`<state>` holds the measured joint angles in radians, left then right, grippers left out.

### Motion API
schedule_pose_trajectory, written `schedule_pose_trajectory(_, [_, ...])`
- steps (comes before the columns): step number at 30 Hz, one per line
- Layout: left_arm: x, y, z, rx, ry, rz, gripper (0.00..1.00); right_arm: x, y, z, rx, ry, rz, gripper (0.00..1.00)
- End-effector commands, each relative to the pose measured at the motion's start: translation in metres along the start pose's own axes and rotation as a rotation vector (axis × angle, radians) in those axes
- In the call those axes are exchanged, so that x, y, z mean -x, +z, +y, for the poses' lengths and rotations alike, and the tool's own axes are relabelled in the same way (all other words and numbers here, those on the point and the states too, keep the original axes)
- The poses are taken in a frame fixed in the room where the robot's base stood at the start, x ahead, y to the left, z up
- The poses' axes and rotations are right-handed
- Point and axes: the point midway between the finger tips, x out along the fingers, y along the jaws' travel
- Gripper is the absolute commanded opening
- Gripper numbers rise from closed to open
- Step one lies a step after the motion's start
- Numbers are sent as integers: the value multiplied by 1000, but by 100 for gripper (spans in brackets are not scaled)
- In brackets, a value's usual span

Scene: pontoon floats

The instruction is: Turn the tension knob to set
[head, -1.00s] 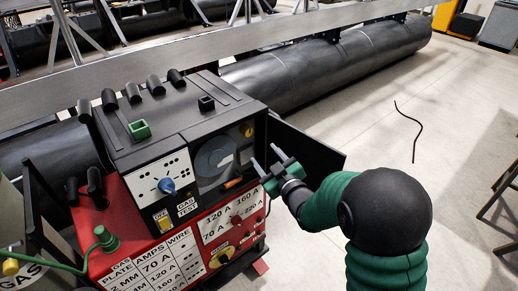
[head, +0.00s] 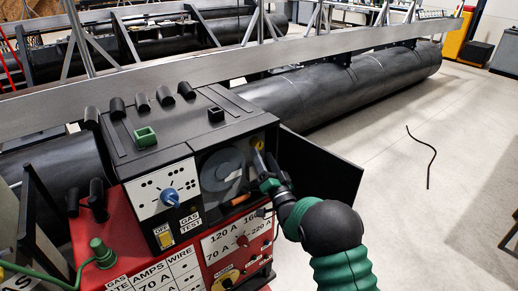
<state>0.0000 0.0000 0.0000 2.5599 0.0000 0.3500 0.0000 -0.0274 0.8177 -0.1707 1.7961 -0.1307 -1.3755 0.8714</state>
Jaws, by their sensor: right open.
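The welding machine has an open side compartment (head: 208,159) with a grey wire spool (head: 222,170) inside. An orange-and-black part (head: 236,201) lies low in the compartment, left of the gripper. My left gripper is not in view.
The compartment's black door (head: 325,180) stands open just right of my right gripper. A green square holder (head: 145,137) sits on top. A black pontoon float (head: 350,90) lies behind.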

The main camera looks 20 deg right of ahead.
Motion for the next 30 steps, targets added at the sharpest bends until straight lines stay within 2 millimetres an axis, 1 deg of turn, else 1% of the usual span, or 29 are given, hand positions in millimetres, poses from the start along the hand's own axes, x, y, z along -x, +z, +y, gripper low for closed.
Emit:
schedule_pose_trajectory(1, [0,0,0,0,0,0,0,-10,0,-1,1,-3,1,54])
schedule_pose_trajectory(3, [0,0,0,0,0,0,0,-23,0,0,0,-1,0,54])
schedule_pose_trajectory(6, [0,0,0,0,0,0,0,-34,0,0,0,0,-1,54])
schedule_pose_trajectory(9, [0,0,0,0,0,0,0,-39,0,0,0,0,0,54])
schedule_pose_trajectory(15, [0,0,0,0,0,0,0,-40,0,0,0,1,-1,54])
schedule_pose_trajectory(16, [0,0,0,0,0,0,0,-39,0,0,0,1,-1,53])
schedule_pose_trajectory(28, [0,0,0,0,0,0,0,-39,0,0,1,2,-1,0])
schedule_pose_trajectory(30, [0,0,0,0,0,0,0,-39,0,1,1,2,-1,0])
